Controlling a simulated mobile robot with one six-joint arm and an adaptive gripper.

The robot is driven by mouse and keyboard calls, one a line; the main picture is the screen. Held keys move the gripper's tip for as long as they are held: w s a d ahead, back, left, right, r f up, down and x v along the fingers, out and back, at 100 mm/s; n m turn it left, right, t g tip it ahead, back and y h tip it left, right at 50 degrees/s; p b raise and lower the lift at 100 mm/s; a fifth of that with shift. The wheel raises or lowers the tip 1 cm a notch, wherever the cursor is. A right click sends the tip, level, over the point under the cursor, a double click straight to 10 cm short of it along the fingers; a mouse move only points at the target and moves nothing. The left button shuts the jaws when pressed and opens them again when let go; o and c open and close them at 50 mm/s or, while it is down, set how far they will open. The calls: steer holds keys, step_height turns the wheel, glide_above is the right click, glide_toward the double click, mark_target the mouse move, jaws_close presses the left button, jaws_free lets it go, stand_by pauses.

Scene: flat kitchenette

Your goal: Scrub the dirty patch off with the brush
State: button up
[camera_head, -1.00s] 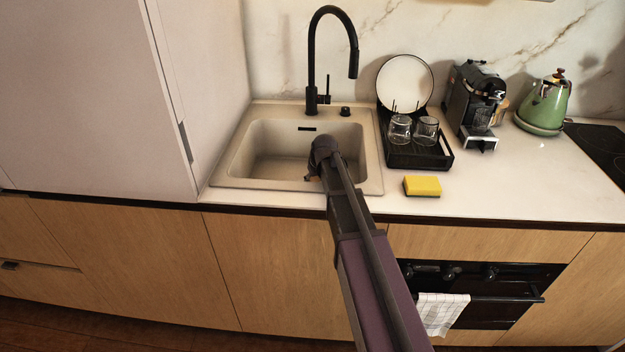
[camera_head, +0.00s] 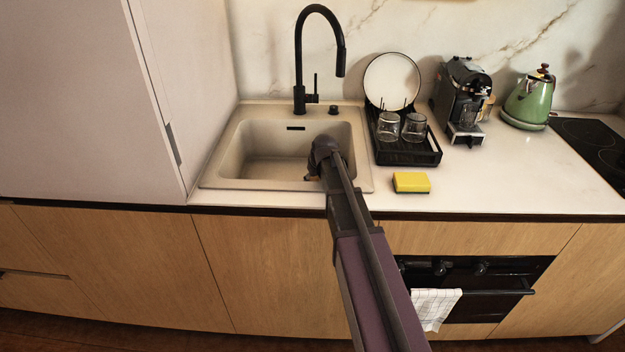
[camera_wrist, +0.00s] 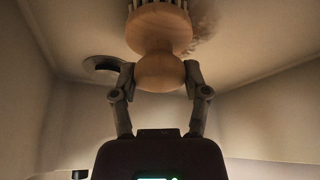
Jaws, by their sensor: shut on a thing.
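My gripper (camera_wrist: 160,78) is shut on the round wooden knob of the brush (camera_wrist: 158,32) in the wrist view. The brush's bristle end points away from the gripper, against or close to the sink floor; I cannot tell if it touches. The dirty patch (camera_wrist: 206,28) shows as a brownish smudge on the sink surface, just right of the bristles and partly hidden by the brush. In the head view my arm reaches over the front of the beige sink (camera_head: 225,150), and its own links hide the gripper and brush.
The round drain (camera_wrist: 103,67) is left of the brush. A black faucet (camera_head: 299,70) stands behind the sink. A yellow sponge (camera_head: 411,182) lies right of the sink, before a black dish rack (camera_head: 410,155) with glasses and a plate. Sink walls rise around the gripper.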

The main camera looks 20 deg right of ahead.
steer(key=shift+s+d+r, duration=0.1)
steer(key=shift+s+d, duration=0.2)
steer(key=shift+d, duration=0.55)
steer(key=shift+s+d, duration=0.25)
steer(key=shift+d, duration=0.6)
steer(key=shift+w, duration=0.1)
steer(key=shift+w+d, duration=0.3)
steer(key=shift+w, duration=0.6)
steer(key=shift+a, duration=0.1)
steer(key=shift+w+a, duration=0.3)
steer(key=shift+a, duration=0.5)
steer(key=shift+w+a, duration=0.3)
steer(key=shift+a, duration=0.5)
steer(key=shift+a, duration=0.1)
steer(key=shift+w+a, duration=0.25)
steer(key=shift+a, duration=0.6)
steer(key=shift+w+a, duration=0.25)
steer(key=shift+a, duration=0.6)
